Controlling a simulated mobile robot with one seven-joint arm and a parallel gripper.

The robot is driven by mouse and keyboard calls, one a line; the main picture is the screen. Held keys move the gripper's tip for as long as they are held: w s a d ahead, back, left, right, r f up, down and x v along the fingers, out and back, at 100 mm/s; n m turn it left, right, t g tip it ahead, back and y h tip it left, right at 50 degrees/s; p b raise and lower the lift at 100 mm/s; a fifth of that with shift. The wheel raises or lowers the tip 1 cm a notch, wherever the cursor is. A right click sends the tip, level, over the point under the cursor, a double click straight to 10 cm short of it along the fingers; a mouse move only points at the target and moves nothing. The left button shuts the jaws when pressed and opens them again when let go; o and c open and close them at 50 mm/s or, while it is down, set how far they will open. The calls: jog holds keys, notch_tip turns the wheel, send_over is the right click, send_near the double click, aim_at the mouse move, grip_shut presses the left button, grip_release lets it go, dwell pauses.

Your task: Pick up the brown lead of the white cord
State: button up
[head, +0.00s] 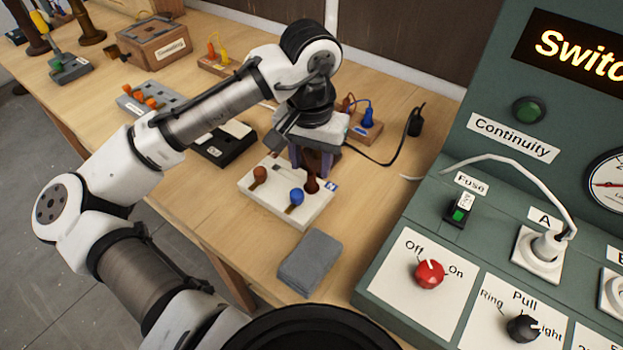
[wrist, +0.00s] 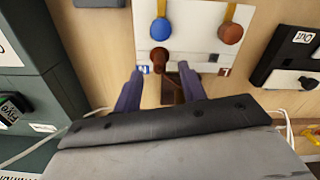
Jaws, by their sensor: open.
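My gripper (head: 312,168) points down at the white block (head: 278,206), its fingers apart. In the wrist view its fingertips (wrist: 161,69) stand on either side of a dark brown piece with a round end (wrist: 159,57). That piece also shows below the fingers in the head view (head: 312,186). It looks like a brown lead, but the cord it belongs to is hidden by my gripper. I cannot tell whether the fingers touch it. A blue knob (head: 296,196) and a reddish-brown knob (head: 260,174) sit on the block. A white cord (head: 500,158) runs from a plug on the green panel.
Behind my gripper is a wooden block (head: 365,130) with a blue lead and a black cord. The green panel (head: 455,250) rises at the right.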

aim_at(312, 173)
jog(key=shift+w+d+f+p, duration=0.15)
jog(key=shift+f+p, duration=0.2)
jog(key=shift+f, duration=1.85)
grip_shut()
